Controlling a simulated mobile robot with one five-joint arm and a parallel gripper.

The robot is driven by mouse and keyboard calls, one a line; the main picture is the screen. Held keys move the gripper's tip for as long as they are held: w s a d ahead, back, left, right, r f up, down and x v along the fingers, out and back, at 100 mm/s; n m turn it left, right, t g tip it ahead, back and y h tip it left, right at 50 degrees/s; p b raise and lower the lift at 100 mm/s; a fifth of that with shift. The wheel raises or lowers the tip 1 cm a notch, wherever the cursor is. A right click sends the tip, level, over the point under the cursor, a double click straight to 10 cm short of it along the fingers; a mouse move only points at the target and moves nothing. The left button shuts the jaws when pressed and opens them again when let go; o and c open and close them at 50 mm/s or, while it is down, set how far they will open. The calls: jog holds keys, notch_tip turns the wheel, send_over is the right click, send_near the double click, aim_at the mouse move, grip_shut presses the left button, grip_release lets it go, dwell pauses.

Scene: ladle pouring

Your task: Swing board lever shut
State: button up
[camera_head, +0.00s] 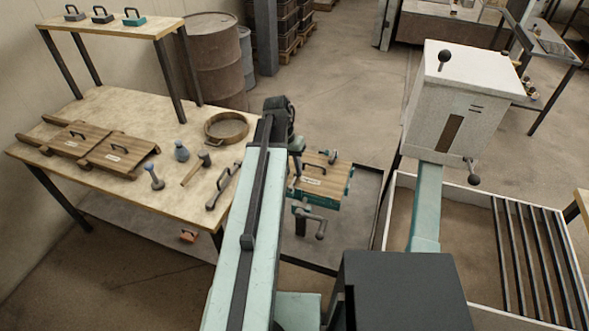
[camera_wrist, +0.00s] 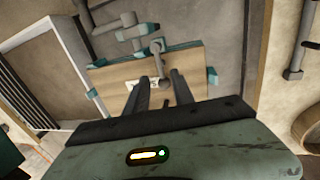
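The wooden board (camera_head: 322,180) with teal edge fittings sits on a stand right of my arm. It bears a dark handle, a white label and a small lever (camera_head: 332,156) at its far edge. In the wrist view the board (camera_wrist: 110,82) lies beneath my gripper. A grey lever or handle (camera_wrist: 160,62) runs down toward the gap between my fingers; whether they touch it I cannot tell. My gripper (camera_wrist: 159,80) has its two dark fingers apart, with no clear grip. In the head view my arm partly hides the board's left side.
A crank (camera_head: 319,226) hangs at the stand's front. The wooden table (camera_head: 100,105) at left holds two boards, a round sieve-like ring (camera_head: 226,127), a mallet (camera_head: 197,168) and other tools. A grey box (camera_head: 455,95) with knobs stands at right, beside a pale-walled tray with dark bars.

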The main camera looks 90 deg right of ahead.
jog(key=r+p, duration=0.2)
jog(key=r, duration=0.1)
jog(key=r+p, duration=0.1)
jog(key=r, duration=0.1)
jog(key=shift+w+d, duration=0.15)
jog(key=shift+w, duration=0.25)
jog(key=shift+f, duration=0.1)
